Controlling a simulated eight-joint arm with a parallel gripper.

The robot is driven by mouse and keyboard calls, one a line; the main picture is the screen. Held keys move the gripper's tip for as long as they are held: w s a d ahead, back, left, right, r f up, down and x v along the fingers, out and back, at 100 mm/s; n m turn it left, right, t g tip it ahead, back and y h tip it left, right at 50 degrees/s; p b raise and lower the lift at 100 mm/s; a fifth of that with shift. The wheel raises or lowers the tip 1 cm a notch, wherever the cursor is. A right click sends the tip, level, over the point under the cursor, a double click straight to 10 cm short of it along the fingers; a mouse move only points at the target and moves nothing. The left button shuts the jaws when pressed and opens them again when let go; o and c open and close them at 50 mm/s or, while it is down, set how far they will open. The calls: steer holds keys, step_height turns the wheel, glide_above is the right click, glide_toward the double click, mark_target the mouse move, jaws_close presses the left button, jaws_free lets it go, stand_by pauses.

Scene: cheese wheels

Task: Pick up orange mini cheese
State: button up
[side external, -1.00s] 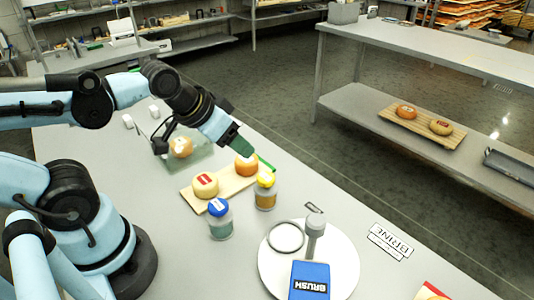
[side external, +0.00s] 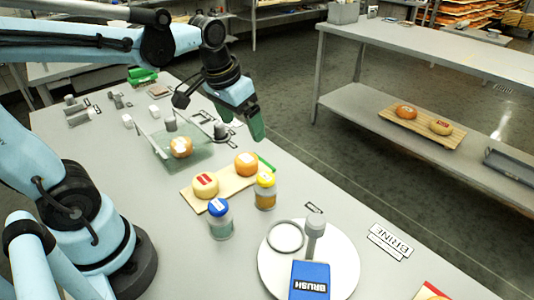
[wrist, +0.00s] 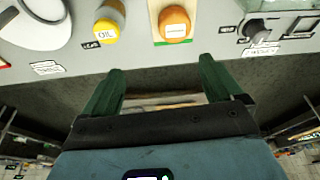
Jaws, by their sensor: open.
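An orange mini cheese (side external: 246,164) with a pale label sits at the far end of a wooden board (side external: 228,187). It also shows in the wrist view (wrist: 175,25), at the top and beyond my fingertips. A pale yellow cheese (side external: 205,185) with a red label sits beside it on the board. Another orange-tan cheese (side external: 181,146) sits on a clear greenish tray (side external: 199,155). My gripper (side external: 250,122) is above and behind the board, near the table's far edge, apart from the cheese. Its green fingers (wrist: 160,80) are spread, with nothing between them.
A yellow-lidded jar (side external: 265,192) stands close to the orange cheese, and a blue-lidded jar (side external: 220,219) is nearer. A white round plate (side external: 345,245) holds a ring and a blue brush box (side external: 310,281). A lower shelf across the aisle carries a cheese board (side external: 425,127).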

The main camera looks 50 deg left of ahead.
steer(key=w+a+g, duration=0.2)
steer(key=w, duration=0.1)
steer(key=g, duration=0.1)
glide_above(246, 158)
steer(key=shift+n, duration=0.4)
steer(key=f, duration=0.8)
steer(key=shift+w, duration=0.35)
steer(key=shift+s+f, duration=0.2)
steer(key=shift+f, duration=1.1)
steer(key=shift+s+f, duration=0.15)
steer(key=shift+f, duration=1.15)
steer(key=c, duration=1.2)
